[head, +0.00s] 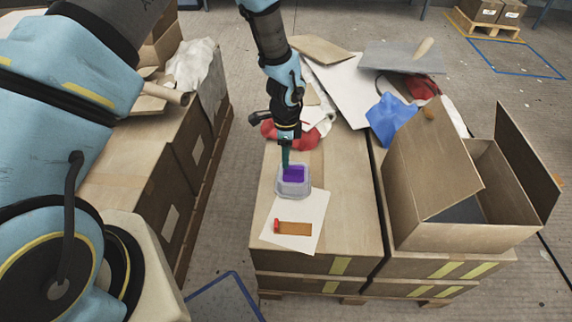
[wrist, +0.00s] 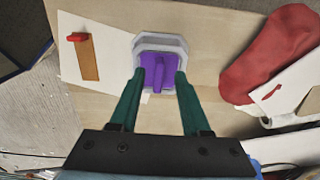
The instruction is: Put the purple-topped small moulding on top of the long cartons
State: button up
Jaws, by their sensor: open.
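The small moulding (head: 293,187) is a pale grey tray-like piece with a purple top (head: 293,174). It rests on the long cartons (head: 345,200), partly over a white sheet. In the wrist view the purple top (wrist: 158,82) has a raised purple ridge and sits inside the grey rim (wrist: 172,42). My gripper (head: 286,163) is above the moulding, pointing down. In the wrist view its green fingers (wrist: 155,88) are open, one at each side of the purple top. I cannot tell whether they touch it.
On the white sheet (head: 308,215) lies an orange-brown strip with a red end (head: 293,228). Red cloth (head: 308,136), white panels and a blue cloth (head: 390,118) lie behind. An open carton (head: 465,236) stands at the right. More cartons (head: 135,185) stand at the left, across a floor gap.

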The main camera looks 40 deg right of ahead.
notch_tip(320, 180, up, 7)
jog(key=b, duration=0.1)
jog(key=shift+r, duration=0.15)
jog(key=w+a+r+n, duration=0.6)
jog(key=a, duration=0.4)
jog(key=w+a+r+n, duration=0.5)
jog(key=a+r, duration=0.1)
jog(key=a, duration=0.3)
jog(key=s+a+r+n, duration=0.2)
jog(key=a+r+n, duration=0.1)
jog(key=a+n, duration=0.4)
jog(key=s+a+r+n+t, duration=0.1)
jog(key=a+r+n, duration=0.3)
jog(key=a, duration=1)
jog(key=s+n, duration=0.1)
jog(key=n, duration=0.1)
jog(key=shift+s+r+n+t, duration=0.2)
jog(key=shift+r+n+t, duration=0.1)
jog(key=shift+n, duration=0.1)
